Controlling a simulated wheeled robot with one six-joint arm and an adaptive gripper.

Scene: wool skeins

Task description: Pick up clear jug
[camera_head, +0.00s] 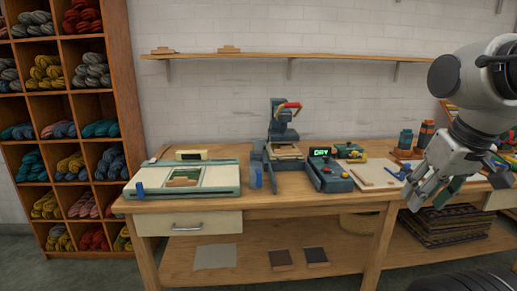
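My gripper (432,198) is at the right, in front of the bench's right part and well apart from the vessel. Its fingers look spread with nothing between them.
A pale flat device (185,180) lies left of the vessel. The press-like machine (283,135) and a dark box with a green display (328,172) stand to its right. A light board (377,174) lies farther right. A wall shelf (290,57) runs above; wool cubbies (117,80) stand left.

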